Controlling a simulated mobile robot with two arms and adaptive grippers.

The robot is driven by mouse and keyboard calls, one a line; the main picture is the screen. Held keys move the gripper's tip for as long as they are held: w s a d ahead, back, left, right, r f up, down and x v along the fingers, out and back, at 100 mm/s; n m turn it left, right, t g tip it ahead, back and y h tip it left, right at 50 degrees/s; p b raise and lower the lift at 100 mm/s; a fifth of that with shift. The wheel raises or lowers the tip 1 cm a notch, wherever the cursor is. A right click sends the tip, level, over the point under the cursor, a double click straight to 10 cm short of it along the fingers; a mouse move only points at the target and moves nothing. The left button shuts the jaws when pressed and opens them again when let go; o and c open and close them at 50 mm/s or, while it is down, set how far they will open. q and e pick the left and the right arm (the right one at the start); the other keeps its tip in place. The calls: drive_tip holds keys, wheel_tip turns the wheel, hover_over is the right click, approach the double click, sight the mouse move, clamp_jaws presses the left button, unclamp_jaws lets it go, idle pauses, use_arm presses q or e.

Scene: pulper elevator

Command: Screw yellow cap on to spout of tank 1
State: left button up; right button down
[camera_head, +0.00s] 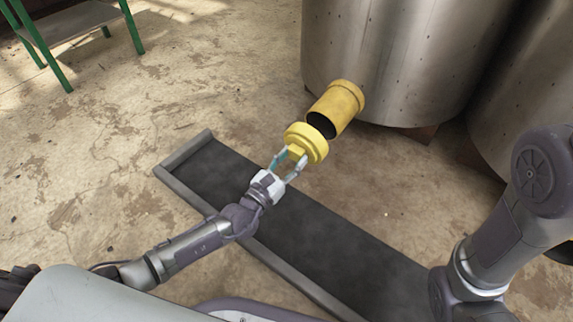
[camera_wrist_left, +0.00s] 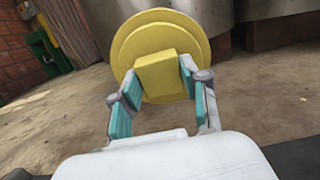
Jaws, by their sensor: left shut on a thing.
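The yellow cap (camera_head: 308,140) is held in front of the open end of the yellow spout (camera_head: 339,104), which sticks out low from the metal tank (camera_head: 400,55). My left gripper (camera_head: 291,163) is shut on the cap's square grip. The cap's round face points toward the spout. The dark spout opening shows beside the cap's upper right edge, so the cap is not seated on it. The left wrist view shows the cap (camera_wrist_left: 160,45) between the fingers of the left gripper (camera_wrist_left: 158,85) and hides the spout behind it. My right gripper is out of view; only the right arm shows.
A dark trough (camera_head: 330,222) with a raised grey rim lies on the floor below the spout. A second metal tank (camera_head: 530,95) stands at the right. A green-legged table (camera_head: 75,25) is at the upper left. The concrete floor between is clear.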

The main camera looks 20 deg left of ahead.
sight(303, 146)
use_arm(q)
drive_tip(key=shift+x, duration=2.45)
drive_tip(key=shift+x, duration=1.65)
idle(0.5)
